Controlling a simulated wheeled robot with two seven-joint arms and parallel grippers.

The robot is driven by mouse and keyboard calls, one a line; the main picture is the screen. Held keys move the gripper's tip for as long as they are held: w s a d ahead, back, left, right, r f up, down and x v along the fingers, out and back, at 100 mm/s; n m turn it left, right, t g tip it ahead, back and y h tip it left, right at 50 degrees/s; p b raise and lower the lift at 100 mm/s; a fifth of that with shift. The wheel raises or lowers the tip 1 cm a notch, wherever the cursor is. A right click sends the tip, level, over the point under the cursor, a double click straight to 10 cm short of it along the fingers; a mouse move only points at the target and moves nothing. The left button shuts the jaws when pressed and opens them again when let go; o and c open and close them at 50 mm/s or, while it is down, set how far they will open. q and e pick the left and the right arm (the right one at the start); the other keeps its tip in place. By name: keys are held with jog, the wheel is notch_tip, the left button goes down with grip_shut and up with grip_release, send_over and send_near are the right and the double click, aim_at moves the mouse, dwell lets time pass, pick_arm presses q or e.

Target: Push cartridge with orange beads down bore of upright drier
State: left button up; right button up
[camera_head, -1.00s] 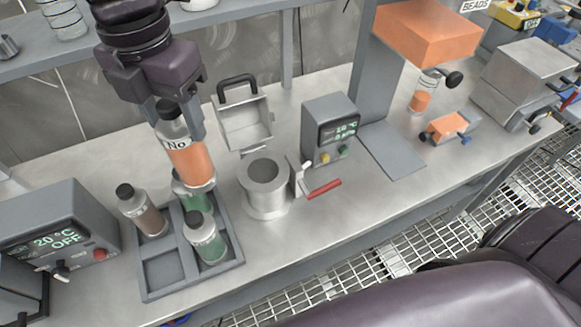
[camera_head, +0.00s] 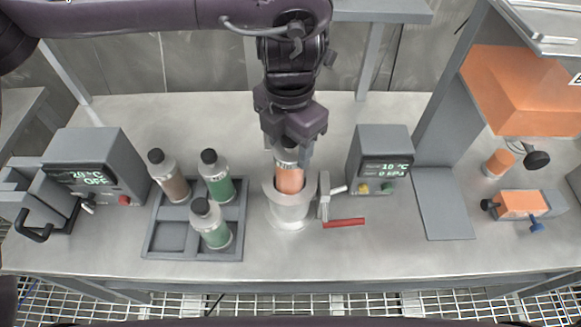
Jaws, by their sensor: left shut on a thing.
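The cartridge with orange beads (camera_head: 289,180) is upright at the mouth of the upright drier (camera_head: 290,211), a grey metal cylinder. Its lower part is hidden inside the bore, and its orange upper part shows above the rim. My left gripper (camera_head: 290,150) is shut on the cartridge's top end, directly above the drier. The fingers partly cover the cartridge's cap. The drier's open lid is hidden behind my gripper and arm. A clamp with a red handle (camera_head: 344,222) is on the drier's right side. My right gripper is not in view.
A grey rack (camera_head: 193,254) left of the drier holds a brown-bead cartridge (camera_head: 170,178) and two green-bead ones (camera_head: 217,177). A display box (camera_head: 380,160) stands close to the right. A control box reading 20 °C OFF (camera_head: 98,168) is at left.

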pick_arm(q)
notch_tip(320, 180, down, 3)
jog(key=shift+f, duration=0.2)
notch_tip(320, 180, down, 3)
jog(key=shift+s+f, duration=0.1)
jog(key=shift+f, duration=0.35)
jog(key=o, duration=1.6)
jog(key=shift+f, duration=0.1)
jog(key=shift+c, duration=0.2)
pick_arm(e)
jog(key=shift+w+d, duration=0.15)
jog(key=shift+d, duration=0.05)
